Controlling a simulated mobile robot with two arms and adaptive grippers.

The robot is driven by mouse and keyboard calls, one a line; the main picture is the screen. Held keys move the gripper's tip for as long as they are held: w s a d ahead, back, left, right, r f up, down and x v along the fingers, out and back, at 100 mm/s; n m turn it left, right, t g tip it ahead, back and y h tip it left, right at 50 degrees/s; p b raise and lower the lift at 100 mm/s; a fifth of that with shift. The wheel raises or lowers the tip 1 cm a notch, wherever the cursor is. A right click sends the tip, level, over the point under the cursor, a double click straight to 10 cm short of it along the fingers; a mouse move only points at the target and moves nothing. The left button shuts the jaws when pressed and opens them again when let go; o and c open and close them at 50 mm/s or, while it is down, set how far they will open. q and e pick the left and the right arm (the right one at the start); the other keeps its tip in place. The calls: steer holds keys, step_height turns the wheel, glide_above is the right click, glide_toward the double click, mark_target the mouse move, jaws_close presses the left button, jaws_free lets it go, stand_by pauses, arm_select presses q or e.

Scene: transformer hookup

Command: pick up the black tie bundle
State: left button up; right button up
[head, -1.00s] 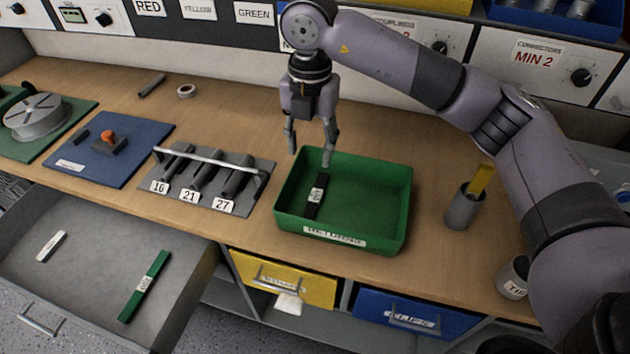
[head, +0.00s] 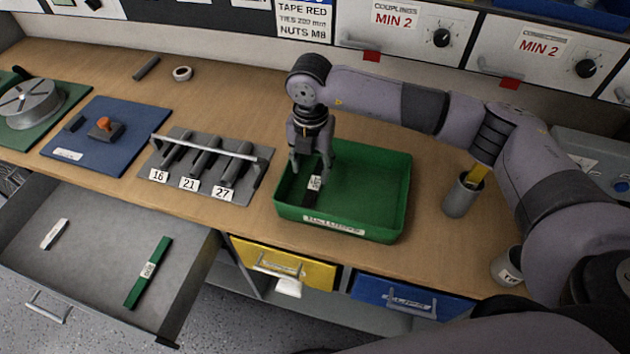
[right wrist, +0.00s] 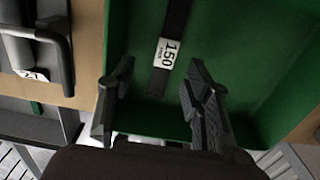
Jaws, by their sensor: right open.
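The black tie bundle (head: 312,191) lies in the green bin (head: 375,205), near its left side. It is a flat black strip with a white label. In the right wrist view the bundle (right wrist: 160,80) shows its label reading 150 and runs up between the two fingers. My right gripper (head: 310,170) is open and empty, pointing down into the left part of the bin. In the right wrist view its fingertips (right wrist: 158,78) stand apart, one on each side of the bundle's line; I cannot tell the height left. My left gripper is not in view.
A rack (head: 207,178) with slots marked 16, 21 and 27 stands left of the bin. A grey cup (head: 461,196) with a yellow item stands to the right. An open drawer (head: 100,255) holds a green bundle (head: 148,272) and a white one (head: 54,234).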

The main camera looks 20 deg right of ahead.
mark_target(314, 184)
steer(key=f, duration=0.1)
steer(key=f+p, duration=0.1)
steer(key=f, duration=0.2)
steer(key=shift+s+d+f+p, duration=0.2)
steer(key=shift+d+p, duration=0.15)
steer(key=shift+p, duration=0.05)
steer(key=shift+f, duration=0.35)
jaws_close()
